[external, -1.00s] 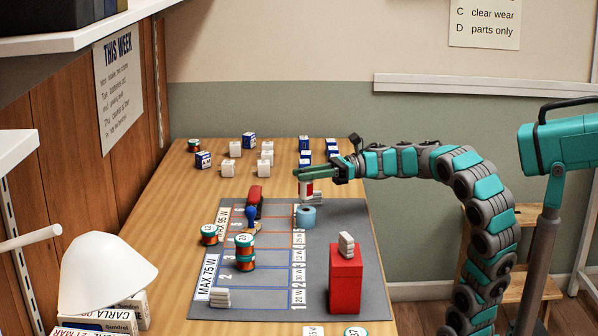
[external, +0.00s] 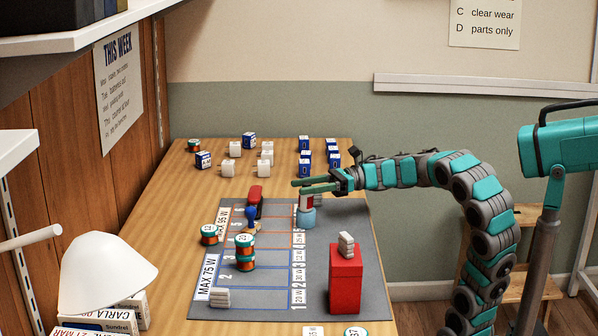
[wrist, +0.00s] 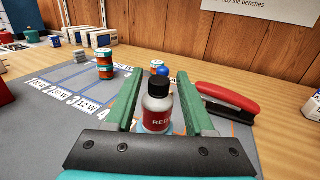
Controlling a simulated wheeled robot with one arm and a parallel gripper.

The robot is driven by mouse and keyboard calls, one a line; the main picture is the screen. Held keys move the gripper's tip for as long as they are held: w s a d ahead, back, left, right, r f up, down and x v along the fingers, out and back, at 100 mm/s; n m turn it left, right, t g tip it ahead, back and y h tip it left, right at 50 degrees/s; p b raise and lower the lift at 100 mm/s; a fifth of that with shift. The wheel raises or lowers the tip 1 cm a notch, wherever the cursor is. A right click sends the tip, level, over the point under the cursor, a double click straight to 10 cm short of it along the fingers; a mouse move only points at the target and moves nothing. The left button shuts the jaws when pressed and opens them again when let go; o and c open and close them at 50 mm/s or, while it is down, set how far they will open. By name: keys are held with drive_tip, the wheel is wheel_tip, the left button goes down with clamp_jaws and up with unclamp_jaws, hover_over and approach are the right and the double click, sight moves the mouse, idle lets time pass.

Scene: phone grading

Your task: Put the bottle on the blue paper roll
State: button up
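The bottle (external: 307,203), grey with a dark cap and a red label, stands upright on the blue paper roll (external: 307,218) on the grey mat. In the wrist view the bottle (wrist: 157,107) is between my green fingers, with a gap on each side. A bit of the blue roll (wrist: 156,129) shows at its base. My gripper (external: 298,187) is open around the bottle's upper part; it also shows in the wrist view (wrist: 158,76). The fingers hide part of the bottle in the external view.
A red stapler (external: 255,194) and a blue-handled stamp (external: 251,214) lie left of the roll. A red box (external: 346,280) stands in front with small white blocks on it. Wire spools (external: 245,252) stand on the mat (external: 373,235). Small blue boxes (external: 304,155) are behind.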

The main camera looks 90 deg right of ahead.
drive_tip(key=shift+s+d+r+p, duration=0.1)
drive_tip(key=shift+r+p, duration=0.1)
drive_tip(key=shift+p, duration=0.1)
drive_tip(key=b+v, duration=0.1)
drive_tip(key=v, duration=1)
drive_tip(key=shift+s+b, duration=0.3)
drive_tip(key=shift+s, duration=0.1)
drive_tip(key=shift+d, duration=0.1)
